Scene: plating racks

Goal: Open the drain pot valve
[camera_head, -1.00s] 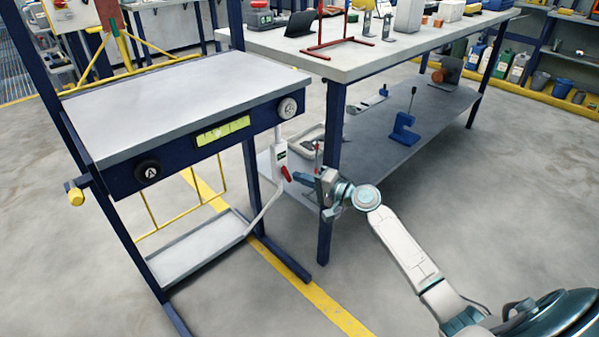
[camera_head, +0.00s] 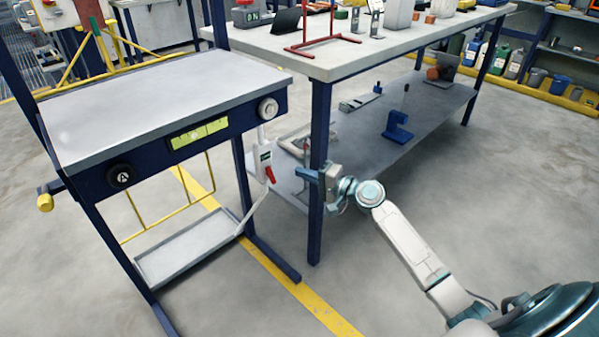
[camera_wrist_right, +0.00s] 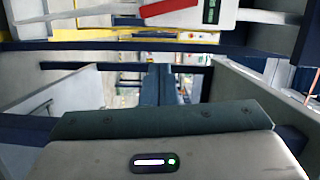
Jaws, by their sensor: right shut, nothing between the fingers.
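The drain pot (camera_head: 264,158) is a small white box with a dark label on a pipe under the right end of the grey-topped bench. Its red valve lever (camera_head: 270,174) hangs tilted, lower end to the right. In the right wrist view, the white pot (camera_wrist_right: 225,14) and red lever (camera_wrist_right: 168,7) are cut by the top edge. My right gripper (camera_head: 300,174) is right of the lever, apart from it, near the blue table leg. It is shut and empty; its dark fingers also show in the right wrist view (camera_wrist_right: 160,84). My left gripper is not in view.
The blue table leg (camera_head: 319,140) stands close by my right gripper. A white-topped table (camera_head: 345,60) with a lower shelf (camera_head: 365,150) is behind it. A grey tray (camera_head: 185,245) sits low under the bench (camera_head: 150,100). The floor in front is open.

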